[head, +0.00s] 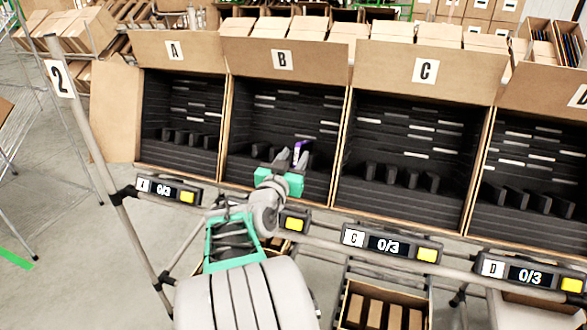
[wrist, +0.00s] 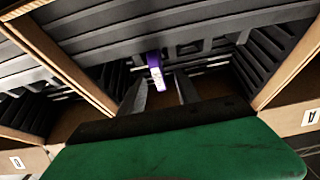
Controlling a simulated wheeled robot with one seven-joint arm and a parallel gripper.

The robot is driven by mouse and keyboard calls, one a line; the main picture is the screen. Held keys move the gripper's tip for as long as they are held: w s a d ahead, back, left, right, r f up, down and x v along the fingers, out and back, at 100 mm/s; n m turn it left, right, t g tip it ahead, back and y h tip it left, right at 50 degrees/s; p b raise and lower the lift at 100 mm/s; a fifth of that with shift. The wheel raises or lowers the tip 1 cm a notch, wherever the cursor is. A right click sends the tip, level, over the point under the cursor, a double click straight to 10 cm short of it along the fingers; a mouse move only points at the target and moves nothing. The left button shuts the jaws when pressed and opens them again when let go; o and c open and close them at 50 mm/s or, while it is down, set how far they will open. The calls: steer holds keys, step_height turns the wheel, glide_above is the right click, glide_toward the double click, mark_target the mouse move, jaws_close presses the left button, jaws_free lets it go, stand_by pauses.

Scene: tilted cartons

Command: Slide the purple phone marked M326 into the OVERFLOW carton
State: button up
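A purple phone (head: 301,148) shows inside carton B (head: 228,110), in front of the black slotted insert. In the wrist view the phone (wrist: 155,70) is seen narrow, with a pale mark too small to read. My gripper (head: 293,160) reaches into carton B. In the wrist view my gripper (wrist: 160,90) has its two fingers apart, with a visible gap between them, and the phone appears between or just beyond the tips. I cannot tell whether the phone's lower end sits in a slot. No carton labelled OVERFLOW is legible in view.
Tilted carton A (head: 182,50) stands left of B, with carton C (head: 425,70) and carton D (head: 545,92) to the right. Black dividers show inside them. A rail (head: 325,243) with counter displays runs in front. Boxes of brown cartons (head: 385,312) sit below.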

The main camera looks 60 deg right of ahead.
mark_target(303, 142)
steer(key=shift+d+f, duration=0.15)
steer(key=shift+d, duration=0.3)
steer(key=d, duration=0.2)
steer(key=d+p, duration=0.1)
steer(key=d, duration=0.1)
steer(key=w+d+p, duration=0.1)
steer(key=d, duration=0.2)
steer(key=shift+a, duration=0.1)
steer(key=shift+c, duration=0.5)
jaws_close()
stand_by(0.4)
